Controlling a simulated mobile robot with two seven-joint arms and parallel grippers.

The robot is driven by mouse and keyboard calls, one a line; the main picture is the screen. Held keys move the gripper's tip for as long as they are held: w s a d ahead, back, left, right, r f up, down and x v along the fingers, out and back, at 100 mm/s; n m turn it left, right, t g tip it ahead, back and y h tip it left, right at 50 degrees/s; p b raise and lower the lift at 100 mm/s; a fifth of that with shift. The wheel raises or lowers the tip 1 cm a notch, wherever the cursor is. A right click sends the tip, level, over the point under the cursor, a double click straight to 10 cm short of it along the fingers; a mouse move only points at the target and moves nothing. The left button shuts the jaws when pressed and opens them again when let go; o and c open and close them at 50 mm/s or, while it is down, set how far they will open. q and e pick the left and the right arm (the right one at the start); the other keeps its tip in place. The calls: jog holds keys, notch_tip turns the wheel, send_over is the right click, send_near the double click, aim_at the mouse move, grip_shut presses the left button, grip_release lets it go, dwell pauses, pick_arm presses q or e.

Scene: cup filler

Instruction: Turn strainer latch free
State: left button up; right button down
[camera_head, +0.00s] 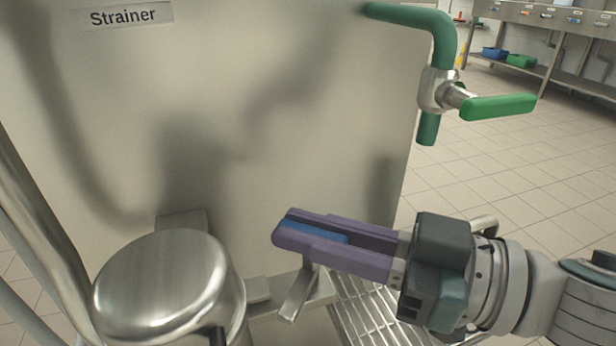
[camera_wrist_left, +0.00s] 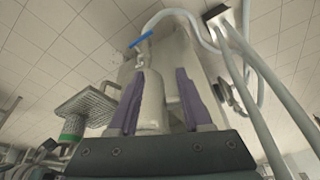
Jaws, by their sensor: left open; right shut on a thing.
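The strainer (camera_head: 160,285) is a round steel vessel with a smooth lid at the lower left of the head view. A flat steel bracket (camera_head: 298,292) sticks out to its right, below my right gripper. My right gripper (camera_head: 285,228) has purple fingers shut on a blue bar (camera_head: 318,232), of which only a strip shows. Whether this bar is the strainer latch's handle, I cannot tell. My left gripper (camera_wrist_left: 160,80) shows only in the left wrist view. It is open, with a pale metal cylinder (camera_wrist_left: 152,105) seen between its fingers; contact is unclear.
A steel panel labelled "Strainer" (camera_head: 124,17) stands behind. A green pipe (camera_head: 445,35) with a green valve handle (camera_head: 500,106) juts out at the upper right. A wire grate (camera_head: 375,315) lies below my right gripper. Steel pipes (camera_head: 45,235) run along the left. The tiled floor at right is open.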

jog(key=n+g+b, duration=0.2)
jog(key=g+b, duration=0.2)
jog(key=n+g+b, duration=0.3)
jog(key=b, duration=0.1)
jog(key=n+g+b, duration=0.2)
jog(key=g+b, duration=0.2)
jog(key=b, duration=0.1)
jog(key=shift+f+n+g+y, duration=0.3)
jog(key=shift+y, duration=0.1)
jog(key=shift+r+n+g+b, duration=0.2)
jog(key=shift+n+g+b, duration=0.2)
jog(key=shift+g+b, duration=0.3)
jog(key=shift+r, duration=0.1)
jog(key=c, duration=0.8)
grip_release()
jog(key=shift+c, duration=0.2)
